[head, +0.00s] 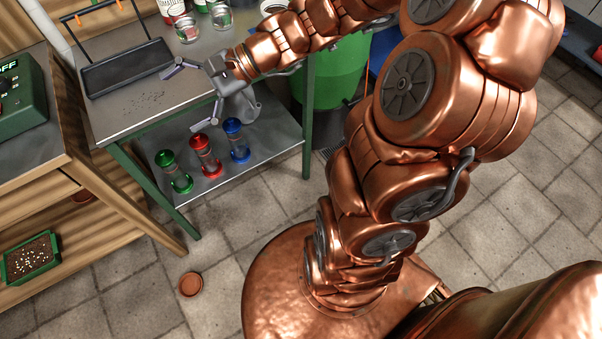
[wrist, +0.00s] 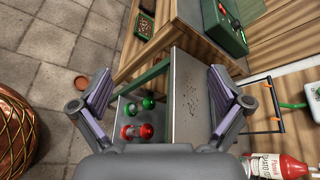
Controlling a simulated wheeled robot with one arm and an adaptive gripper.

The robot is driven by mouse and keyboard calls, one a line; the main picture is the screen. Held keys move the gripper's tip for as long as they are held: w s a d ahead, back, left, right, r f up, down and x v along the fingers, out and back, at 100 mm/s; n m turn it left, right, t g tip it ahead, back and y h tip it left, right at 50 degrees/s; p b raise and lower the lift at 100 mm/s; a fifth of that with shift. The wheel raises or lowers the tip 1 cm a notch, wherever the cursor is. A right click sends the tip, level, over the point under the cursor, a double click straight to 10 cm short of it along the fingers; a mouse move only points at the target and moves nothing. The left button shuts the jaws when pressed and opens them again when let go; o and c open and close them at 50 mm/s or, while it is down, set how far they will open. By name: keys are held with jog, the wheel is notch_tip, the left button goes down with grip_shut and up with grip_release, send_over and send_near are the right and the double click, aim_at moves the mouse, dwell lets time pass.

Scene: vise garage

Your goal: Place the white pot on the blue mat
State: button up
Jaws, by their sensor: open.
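I see no white pot in either view. No blue mat can be made out; a small patch of blue (head: 382,48) shows behind my arm in the head view, too covered to name. My gripper (head: 181,100) is open and empty over the front part of the grey metal table (head: 122,118). In the wrist view my gripper (wrist: 160,88) has its two fingers wide apart, with the table top and its dark crumbs between and beyond them.
A black tray with a handle (head: 125,68) and several cans (head: 187,30) stand on the table. Green, red (head: 205,156) and blue jars stand on the lower shelf. A green bin (head: 330,75) is right of the table. A terracotta dish (head: 190,284) lies on the floor.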

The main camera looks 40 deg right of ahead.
jog(key=s+a+f+n+g+h, duration=0.2)
jog(key=s+n+g+h, duration=0.15)
jog(key=s, duration=0.35)
jog(key=s+a+f+n+g+h, duration=0.1)
jog(key=s+f+n+g+h, duration=0.1)
jog(key=s+n, duration=0.35)
jog(key=s+d+f+n+h, duration=0.1)
jog(key=s+d+n+h, duration=0.3)
jog(key=s+d+h, duration=0.3)
jog(key=s+d+g, duration=0.1)
jog(key=s+d, duration=0.3)
jog(key=s, duration=0.1)
jog(key=shift+d+f, duration=0.15)
jog(key=shift+d, duration=0.1)
jog(key=shift+h, duration=0.25)
notch_tip(320, 180, up, 10)
jog(key=p, duration=1)
jog(key=shift+w+r, duration=0.15)
jog(key=shift+r, duration=0.1)
